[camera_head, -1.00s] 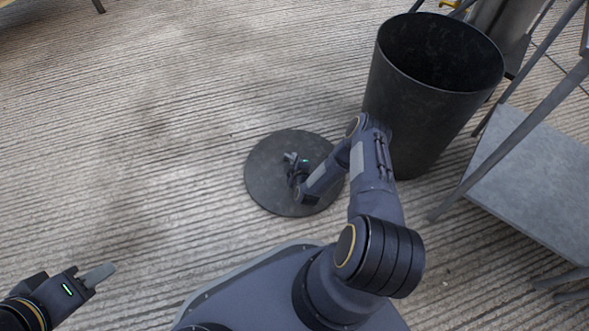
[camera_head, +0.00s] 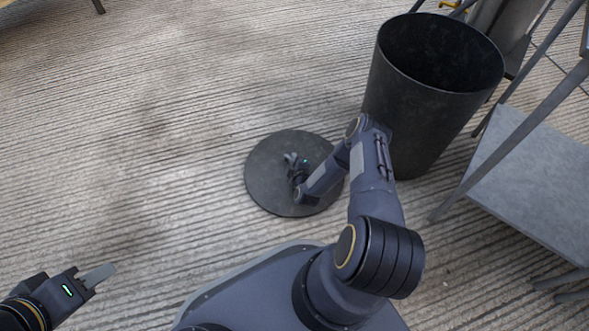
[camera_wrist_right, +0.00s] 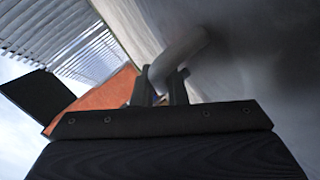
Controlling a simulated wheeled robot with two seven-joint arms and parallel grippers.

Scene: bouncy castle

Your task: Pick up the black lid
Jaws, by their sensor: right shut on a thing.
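The black lid (camera_head: 270,185) is a round dark disc lying on the ribbed ground in the head view, left of the black bin. My right gripper (camera_head: 291,159) is over the middle of the lid, shut on its handle. In the right wrist view the fingers (camera_wrist_right: 162,88) close around a pale curved handle (camera_wrist_right: 180,55), and the lid's grey surface (camera_wrist_right: 235,50) fills the right side. My left gripper (camera_head: 100,274) is at the lower left of the head view, away from the lid; its finger gap is not clear.
The open black bin (camera_head: 425,110) stands upright just right of the lid, close to my right arm. A grey metal shelf rack (camera_head: 535,165) stands at the right edge. The ground to the left of the lid is clear.

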